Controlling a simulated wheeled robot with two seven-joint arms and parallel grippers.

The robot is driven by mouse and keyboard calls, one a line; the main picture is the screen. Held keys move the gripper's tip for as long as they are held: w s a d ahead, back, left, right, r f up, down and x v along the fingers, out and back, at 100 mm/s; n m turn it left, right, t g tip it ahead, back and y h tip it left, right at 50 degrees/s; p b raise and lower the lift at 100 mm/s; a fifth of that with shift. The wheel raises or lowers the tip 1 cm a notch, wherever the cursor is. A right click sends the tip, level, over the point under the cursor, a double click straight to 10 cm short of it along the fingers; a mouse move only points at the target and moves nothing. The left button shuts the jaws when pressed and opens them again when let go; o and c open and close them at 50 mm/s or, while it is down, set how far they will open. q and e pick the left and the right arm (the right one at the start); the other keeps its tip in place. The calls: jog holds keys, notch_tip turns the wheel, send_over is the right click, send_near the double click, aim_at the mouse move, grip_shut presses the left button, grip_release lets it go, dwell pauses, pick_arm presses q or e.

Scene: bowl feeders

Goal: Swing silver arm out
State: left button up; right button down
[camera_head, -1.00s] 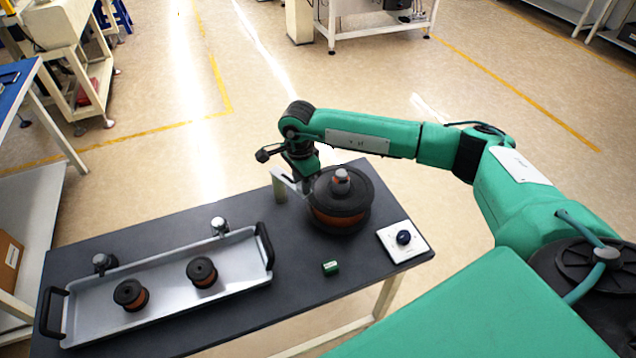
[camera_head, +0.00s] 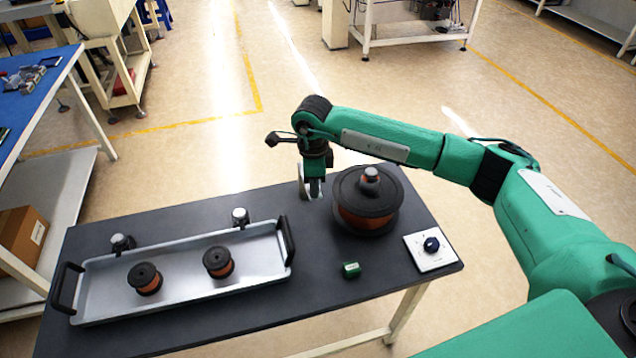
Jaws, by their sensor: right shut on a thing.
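The silver arm (camera_head: 303,182) stands at the back edge of the dark table, just left of the large black-flanged spool with copper-coloured winding (camera_head: 345,214). Only a narrow part of it shows. My right gripper (camera_head: 315,190) points down at it and is shut on it, close to the spool's left side. The fingertips are small and partly hidden. My left gripper is out of view.
A metal tray (camera_head: 190,292) with black handles holds two small spools (camera_head: 145,279) (camera_head: 218,262). A green block (camera_head: 351,270) and a white plate with a dark knob (camera_head: 432,245) sit on the table (camera_head: 300,310). Two silver-topped posts (camera_head: 240,218) (camera_head: 122,243) stand behind the tray.

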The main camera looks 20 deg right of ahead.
jog(key=c, duration=1.1)
grip_release()
jog(key=shift+a, duration=0.1)
jog(key=shift+r, duration=0.1)
jog(key=shift+r, duration=0.35)
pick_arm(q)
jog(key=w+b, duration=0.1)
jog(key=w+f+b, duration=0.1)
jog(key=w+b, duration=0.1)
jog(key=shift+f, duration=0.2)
pick_arm(e)
notch_tip(320, 180, up, 13)
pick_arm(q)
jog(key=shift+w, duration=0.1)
